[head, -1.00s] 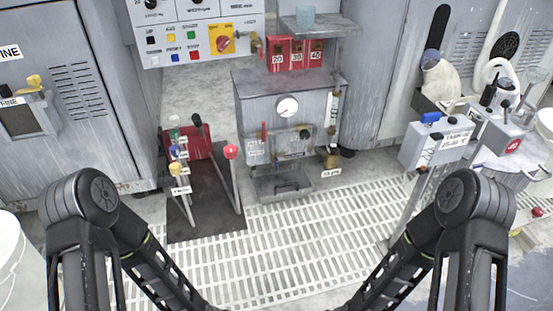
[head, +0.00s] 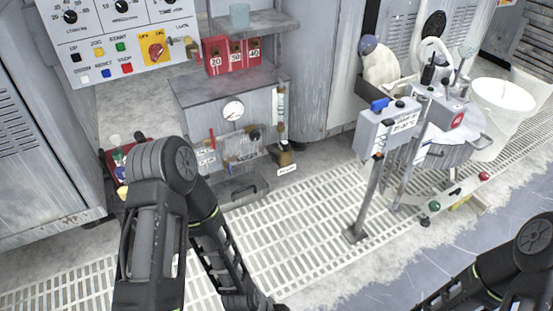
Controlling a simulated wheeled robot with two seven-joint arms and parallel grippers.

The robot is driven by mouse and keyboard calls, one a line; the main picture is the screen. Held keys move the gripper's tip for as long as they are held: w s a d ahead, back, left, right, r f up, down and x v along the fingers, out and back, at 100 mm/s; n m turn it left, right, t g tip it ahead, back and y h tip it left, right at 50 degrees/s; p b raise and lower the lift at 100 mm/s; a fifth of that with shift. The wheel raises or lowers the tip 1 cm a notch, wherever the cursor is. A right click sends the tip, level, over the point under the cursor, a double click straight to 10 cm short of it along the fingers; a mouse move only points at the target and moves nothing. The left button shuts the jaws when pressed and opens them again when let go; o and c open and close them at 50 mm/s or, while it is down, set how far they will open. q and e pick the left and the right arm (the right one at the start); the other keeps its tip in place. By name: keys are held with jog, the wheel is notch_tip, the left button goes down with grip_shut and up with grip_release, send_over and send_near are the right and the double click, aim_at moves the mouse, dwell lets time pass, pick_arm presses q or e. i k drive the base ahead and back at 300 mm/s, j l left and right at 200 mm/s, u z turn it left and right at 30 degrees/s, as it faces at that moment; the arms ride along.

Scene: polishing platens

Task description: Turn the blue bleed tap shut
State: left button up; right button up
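A blue block-shaped piece (head: 379,104) sits on top of a grey box (head: 388,128) on a post, right of centre in the head view. It looks like the blue tap handle, but it is too small to tell which way it is turned. The box has a white label on its front. My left arm stands in the left foreground and my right arm is at the lower right corner. Neither gripper shows, and both are apart from the box as far as I can see.
A control panel (head: 118,42) is upper left. A white bucket (head: 500,115) and a drum stand right of the post. White floor grating (head: 310,225) lies open in front.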

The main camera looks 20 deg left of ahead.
aim_at(230, 169)
jog(key=i+j+z, duration=0.3)
jog(key=j+z, duration=0.3)
jog(key=j, duration=0.2)
jog(key=i+j+z, duration=0.1)
jog(key=j+z, duration=0.2)
jog(key=j, duration=0.65)
jog(key=i+j, duration=0.15)
jog(key=j, duration=0.3)
jog(key=z, duration=0.05)
